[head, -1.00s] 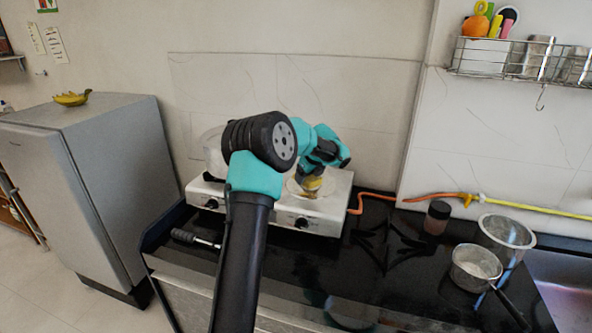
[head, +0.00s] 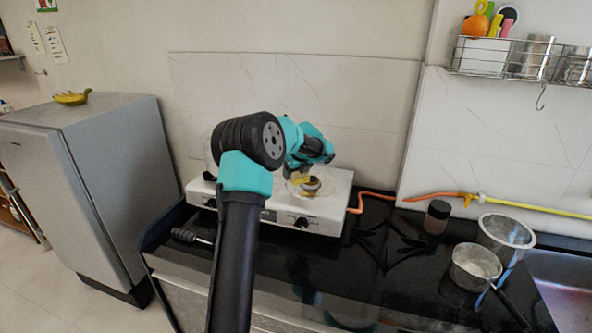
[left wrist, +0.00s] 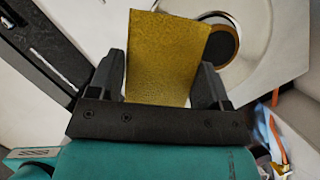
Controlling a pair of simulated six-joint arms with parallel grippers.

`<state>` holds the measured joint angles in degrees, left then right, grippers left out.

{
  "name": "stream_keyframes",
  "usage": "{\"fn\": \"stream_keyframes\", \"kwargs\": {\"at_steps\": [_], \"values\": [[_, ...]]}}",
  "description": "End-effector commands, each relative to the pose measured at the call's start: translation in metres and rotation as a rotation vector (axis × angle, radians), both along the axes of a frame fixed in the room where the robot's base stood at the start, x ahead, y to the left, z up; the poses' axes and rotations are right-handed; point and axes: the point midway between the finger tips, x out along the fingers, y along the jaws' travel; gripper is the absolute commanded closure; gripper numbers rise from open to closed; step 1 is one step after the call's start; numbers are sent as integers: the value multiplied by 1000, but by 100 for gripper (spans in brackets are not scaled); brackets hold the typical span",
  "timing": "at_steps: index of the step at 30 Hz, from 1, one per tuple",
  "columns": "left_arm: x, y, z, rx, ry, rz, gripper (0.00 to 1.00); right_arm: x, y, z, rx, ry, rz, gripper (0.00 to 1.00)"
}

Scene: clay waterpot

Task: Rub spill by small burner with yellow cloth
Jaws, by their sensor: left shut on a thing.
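My left gripper (head: 300,174) is over the white gas stove (head: 262,216), at its right-hand burner. It is shut on the yellow cloth (left wrist: 166,58), which stands out flat between the two fingers in the left wrist view (left wrist: 165,90). In the head view the cloth (head: 303,180) is a small yellow patch just left of the small burner (head: 313,187). In the left wrist view the burner (left wrist: 222,42) shows as a dark disc with a tan rim, partly behind the cloth's right edge. I cannot make out the spill clearly. My right gripper is not in view.
An orange hose (head: 374,196) runs right from the stove. A dark jar (head: 437,216), a strainer (head: 505,232) and a small pan (head: 474,266) stand on the black counter at the right. A grey fridge (head: 95,180) stands at the left.

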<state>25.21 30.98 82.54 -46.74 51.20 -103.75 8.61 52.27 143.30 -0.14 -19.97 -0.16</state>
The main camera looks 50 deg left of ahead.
Motion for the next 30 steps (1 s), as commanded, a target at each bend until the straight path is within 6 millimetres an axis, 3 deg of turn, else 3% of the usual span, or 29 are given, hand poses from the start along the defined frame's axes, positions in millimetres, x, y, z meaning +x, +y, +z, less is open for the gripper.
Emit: {"fn": "stream_keyframes", "kwargs": {"at_steps": [15, 30], "values": [[0, 0, -41, 0, -1, 0, 47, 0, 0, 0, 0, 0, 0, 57], [0, 0, -44, 0, -1, 0, 47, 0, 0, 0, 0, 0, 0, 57]]}}
